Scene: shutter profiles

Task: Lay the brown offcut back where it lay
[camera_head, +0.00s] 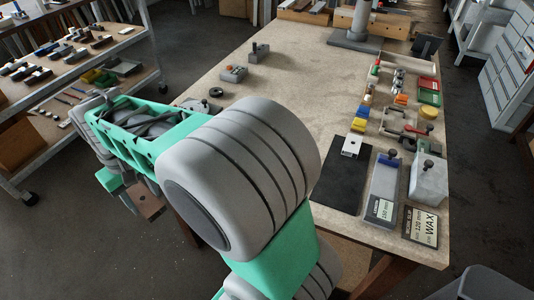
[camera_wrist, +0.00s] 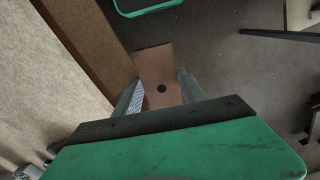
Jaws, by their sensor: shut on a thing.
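The brown offcut (camera_head: 147,203) is a flat block with a dark round hole, seen clearly in the wrist view (camera_wrist: 156,68). My gripper (camera_wrist: 160,93) is shut on it, one finger on each side, and the offcut sticks out past the fingertips. In the head view my gripper (camera_head: 126,190) is partly hidden behind my arm. It holds the offcut over the floor, just off the left edge of the workbench (camera_head: 300,88). The place where the offcut lay cannot be told from these frames.
A shelf trolley (camera_head: 62,97) at the left carries several small profile pieces. The bench's left middle is mostly clear.

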